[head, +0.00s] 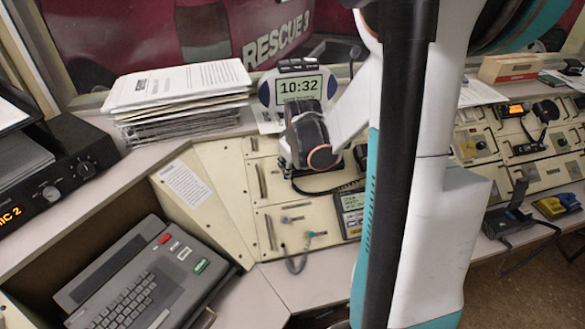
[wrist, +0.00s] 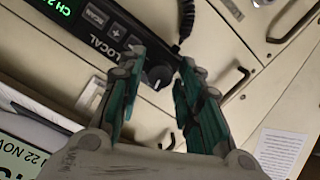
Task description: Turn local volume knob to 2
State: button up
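The local volume knob (wrist: 159,76) is a small dark round knob with a light pointer mark, at the end of a black radio panel (wrist: 100,30) lettered LOCAL, in the wrist view. My gripper (wrist: 161,62) is open, with its teal-padded fingers on either side of the knob. I cannot tell whether either finger touches it. The numbers around the knob are not readable. In the head view my wrist hangs over the middle of the console and hides the knob and the fingers.
A coiled cord (wrist: 187,18) runs close to the fingers. Metal pull handles (wrist: 234,82) stand out from the cream panels. A clock (head: 299,88), a paper stack (head: 180,95) and a keyboard terminal (head: 145,275) surround the arm. A unit with a lit screen (head: 351,203) is beside it.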

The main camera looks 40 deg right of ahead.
grip_shut()
jog(key=shift+m, duration=1.4)
grip_release()
jog(key=v, duration=0.7)
jog(key=shift+r, duration=0.15)
jog(key=shift+s, duration=0.1)
